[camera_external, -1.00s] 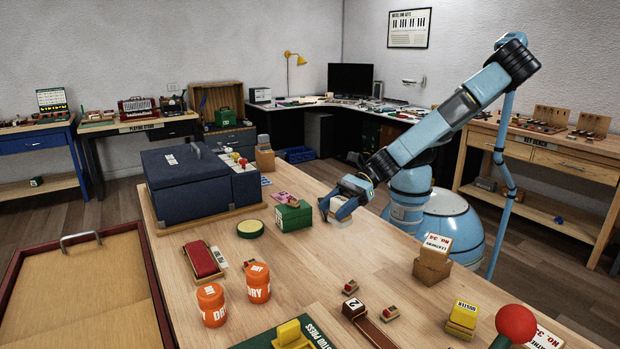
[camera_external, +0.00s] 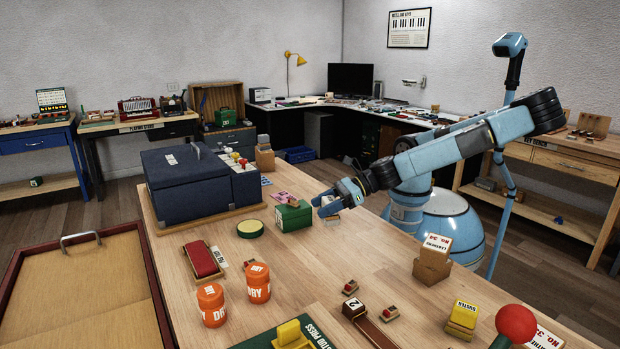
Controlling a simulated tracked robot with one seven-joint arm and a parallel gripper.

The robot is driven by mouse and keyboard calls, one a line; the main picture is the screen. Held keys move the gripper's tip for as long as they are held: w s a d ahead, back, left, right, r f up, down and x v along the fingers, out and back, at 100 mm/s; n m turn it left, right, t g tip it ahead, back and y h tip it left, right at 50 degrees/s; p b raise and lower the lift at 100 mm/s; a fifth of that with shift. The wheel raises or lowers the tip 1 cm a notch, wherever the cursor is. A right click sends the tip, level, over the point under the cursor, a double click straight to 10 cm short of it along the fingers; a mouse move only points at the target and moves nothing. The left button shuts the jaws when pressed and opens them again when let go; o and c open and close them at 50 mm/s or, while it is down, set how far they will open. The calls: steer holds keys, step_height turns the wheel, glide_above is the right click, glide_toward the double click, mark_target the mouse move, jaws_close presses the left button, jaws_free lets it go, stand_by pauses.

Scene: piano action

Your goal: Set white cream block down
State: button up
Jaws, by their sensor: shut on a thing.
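The white cream block (camera_external: 331,213) is small and mostly covered by my gripper (camera_external: 326,205). My gripper is shut on it, low over the far right part of the wooden table, just right of the green box (camera_external: 293,216). A brownish part shows under the pale one. I cannot tell whether the block touches the table top or is a little above it. The fingertips are too small to make out clearly.
A dark blue case (camera_external: 190,185) stands behind left on the wooden table (camera_external: 330,260). The table between the green box and brown stack is mostly clear.

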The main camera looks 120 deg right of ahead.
steer(key=d+r+m+g+h, duration=0.3)
steer(key=d+m+g+h, duration=0.5)
steer(key=d+m, duration=0.2)
steer(key=shift+t, duration=0.3)
steer(key=w+f, duration=0.3)
steer(key=w, duration=0.1)
steer(key=w+f, duration=0.2)
steer(key=w, duration=0.2)
steer(key=w+a+f, duration=0.1)
steer(key=w+f, duration=0.2)
steer(key=w, duration=0.1)
steer(key=shift+w+f, duration=0.3)
steer(key=shift+w, duration=0.05)
steer(key=shift+w+f, duration=0.35)
steer(key=shift+f, duration=1.7)
steer(key=o, duration=1.1)
